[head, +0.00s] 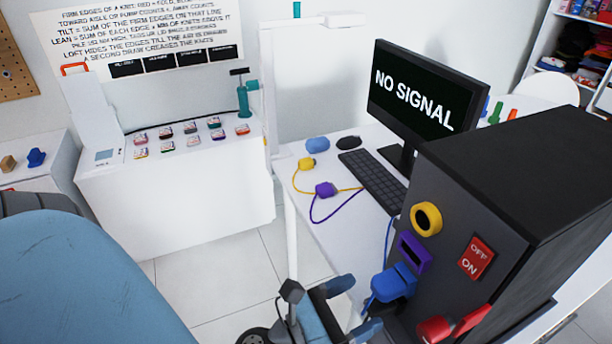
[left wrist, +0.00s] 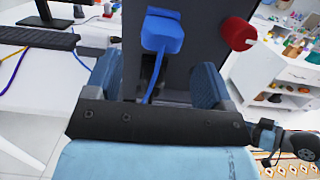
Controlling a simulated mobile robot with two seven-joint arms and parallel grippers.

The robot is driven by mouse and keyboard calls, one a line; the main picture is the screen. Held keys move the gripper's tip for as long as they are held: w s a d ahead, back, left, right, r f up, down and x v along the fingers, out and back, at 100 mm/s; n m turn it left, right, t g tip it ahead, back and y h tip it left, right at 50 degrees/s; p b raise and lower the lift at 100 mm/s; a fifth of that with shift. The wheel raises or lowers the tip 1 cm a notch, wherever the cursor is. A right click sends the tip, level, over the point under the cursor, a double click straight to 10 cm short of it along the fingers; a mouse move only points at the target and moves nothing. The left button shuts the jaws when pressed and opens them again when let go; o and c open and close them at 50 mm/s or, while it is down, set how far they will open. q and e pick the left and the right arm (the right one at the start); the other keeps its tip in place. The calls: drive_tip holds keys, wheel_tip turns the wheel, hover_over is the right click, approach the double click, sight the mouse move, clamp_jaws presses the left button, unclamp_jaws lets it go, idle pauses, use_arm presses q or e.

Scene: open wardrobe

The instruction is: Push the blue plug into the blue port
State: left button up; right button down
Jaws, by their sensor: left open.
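The blue plug (head: 392,283) is at the front face of the dark computer case (head: 480,215), below the purple port. Its blue cable hangs down in the left wrist view, where the plug (left wrist: 163,38) shows ahead of my gripper. A blue rim, seemingly the blue port (left wrist: 162,12), shows just behind the plug; how deep the plug sits I cannot tell. My left gripper (head: 357,306) is open and empty, a little in front of the plug and apart from it. Its two fingers (left wrist: 155,75) stand either side of the cable in the wrist view. My right gripper is out of view.
The case also has a yellow port (head: 426,218), a purple port (head: 413,253), a red plug (head: 435,329) and a red on/off switch (head: 476,257). Yellow (head: 307,163) and purple (head: 325,189) plugs lie on the desk near the keyboard (head: 373,181) and monitor (head: 420,100).

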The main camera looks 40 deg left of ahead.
use_arm(q)
drive_tip(key=b+v, duration=0.2)
drive_tip(key=v, duration=0.7)
drive_tip(key=shift+s, duration=0.2)
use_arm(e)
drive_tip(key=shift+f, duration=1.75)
use_arm(q)
drive_tip(key=shift+a, duration=0.1)
drive_tip(key=w+f+m+g+y+p, duration=0.2)
drive_tip(key=f+m+p, duration=0.3)
drive_tip(key=m, duration=1.2)
drive_tip(key=w+f+m+g+y+p, duration=0.2)
drive_tip(key=w+f+m+g+p, duration=0.2)
drive_tip(key=f+m, duration=0.8)
drive_tip(key=m+g+p, duration=0.1)
drive_tip(key=m+p, duration=0.1)
drive_tip(key=m, duration=0.3)
drive_tip(key=shift+d+m+g, duration=0.2)
drive_tip(key=shift+m+g, duration=0.1)
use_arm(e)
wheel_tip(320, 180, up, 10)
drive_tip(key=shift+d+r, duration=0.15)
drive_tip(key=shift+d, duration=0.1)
